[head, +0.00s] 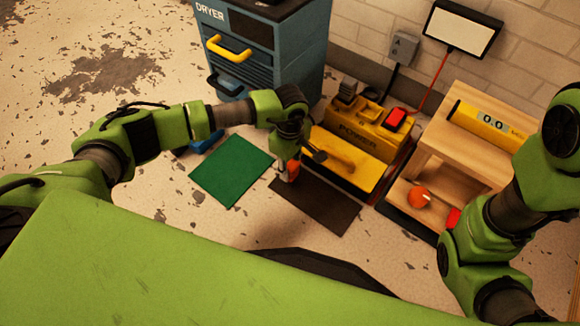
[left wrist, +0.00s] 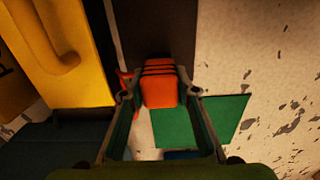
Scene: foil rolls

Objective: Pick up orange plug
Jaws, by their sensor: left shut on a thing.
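The orange plug (left wrist: 161,86), a block with dark bands across it, sits between the fingers of my left gripper (left wrist: 160,100) in the left wrist view. The gripper is shut on it. In the head view my left gripper (head: 290,170) hangs beside the yellow power unit, over the left part of the dark mat. Only a small orange part of the plug (head: 293,169) shows there; the rest is hidden by the gripper. My right arm shows at the right edge, but its gripper is out of view.
The yellow power unit (head: 345,157) stands close right of my left gripper. A green mat (head: 232,170) and dark mat (head: 325,212) lie on the floor. A blue dryer cabinet (head: 290,62) stands behind; a wooden shelf (head: 460,150) stands right. Floor at left is mostly open.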

